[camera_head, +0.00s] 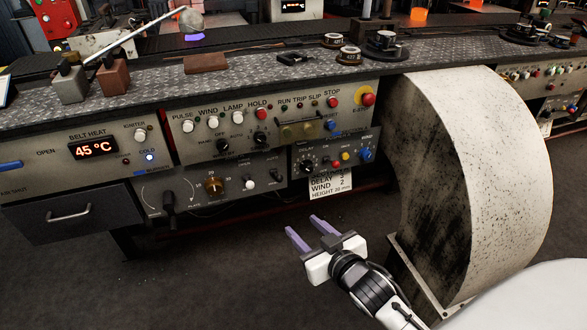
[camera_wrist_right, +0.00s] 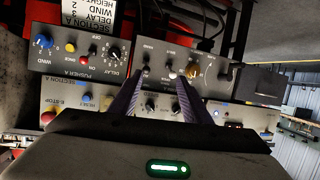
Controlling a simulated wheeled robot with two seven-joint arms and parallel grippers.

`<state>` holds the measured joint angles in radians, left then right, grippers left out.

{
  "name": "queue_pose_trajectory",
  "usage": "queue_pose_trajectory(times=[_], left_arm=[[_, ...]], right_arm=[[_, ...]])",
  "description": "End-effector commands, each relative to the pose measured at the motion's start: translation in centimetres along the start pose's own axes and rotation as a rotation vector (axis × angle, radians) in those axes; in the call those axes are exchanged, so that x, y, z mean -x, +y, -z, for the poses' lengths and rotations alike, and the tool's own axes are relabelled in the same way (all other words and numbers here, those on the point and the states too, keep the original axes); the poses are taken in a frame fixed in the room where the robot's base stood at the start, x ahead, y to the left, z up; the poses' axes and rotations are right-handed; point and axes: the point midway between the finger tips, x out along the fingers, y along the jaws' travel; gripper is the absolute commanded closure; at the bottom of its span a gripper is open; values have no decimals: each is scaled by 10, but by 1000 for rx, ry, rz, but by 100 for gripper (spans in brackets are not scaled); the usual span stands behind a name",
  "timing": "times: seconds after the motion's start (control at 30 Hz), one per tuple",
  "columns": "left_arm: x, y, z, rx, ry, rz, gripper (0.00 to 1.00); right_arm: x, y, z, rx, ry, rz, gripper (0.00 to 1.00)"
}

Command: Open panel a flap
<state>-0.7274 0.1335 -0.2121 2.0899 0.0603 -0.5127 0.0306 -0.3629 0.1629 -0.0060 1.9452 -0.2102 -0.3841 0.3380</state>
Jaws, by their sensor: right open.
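Panel A (camera_head: 275,113) is the beige control panel at the middle of the bench front, with a row of switches and a red E-stop at its right. A small tinted, see-through cover (camera_head: 300,131) sits on its lower right part and looks closed; I cannot tell for sure that it is the flap. My right gripper (camera_head: 302,225) is open and empty, below and in front of the panels, apart from them. In the right wrist view its two purple fingers (camera_wrist_right: 160,80) point toward the panels, which appear upside down. My left gripper is not in view.
A pusher panel (camera_head: 330,160) with a white card (camera_head: 331,184) hangs below. A large curved, stained white housing (camera_head: 480,170) stands close on the right. A drawer (camera_head: 75,214) and belt heat panel (camera_head: 95,150) are at left. The floor in front is clear.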

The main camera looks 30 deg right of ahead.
Motion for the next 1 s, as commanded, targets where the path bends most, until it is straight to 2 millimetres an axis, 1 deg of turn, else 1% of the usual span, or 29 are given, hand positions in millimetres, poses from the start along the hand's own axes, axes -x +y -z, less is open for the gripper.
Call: queue_pose_trajectory(times=[0.03,0.1,0.2,0.3,0.4,0.47,0.8,0.9,1.0], left_arm=[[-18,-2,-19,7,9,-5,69],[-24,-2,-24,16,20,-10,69],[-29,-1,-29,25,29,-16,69],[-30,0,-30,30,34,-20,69],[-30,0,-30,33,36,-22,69],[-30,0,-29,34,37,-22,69],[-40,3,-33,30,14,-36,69],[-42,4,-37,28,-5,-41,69],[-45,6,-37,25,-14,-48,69]], right_arm=[[-25,20,10,-12,86,-43,56],[-40,44,38,-32,180,-90,56],[-51,69,71,-55,280,-135,56],[-54,83,90,-70,333,-160,56],[-60,89,101,-75,353,-167,56],[-66,90,104,-75,353,-167,56],[-123,101,124,-73,351,-167,56],[-136,102,128,-74,350,-166,56],[-143,104,131,-74,349,-165,56]])
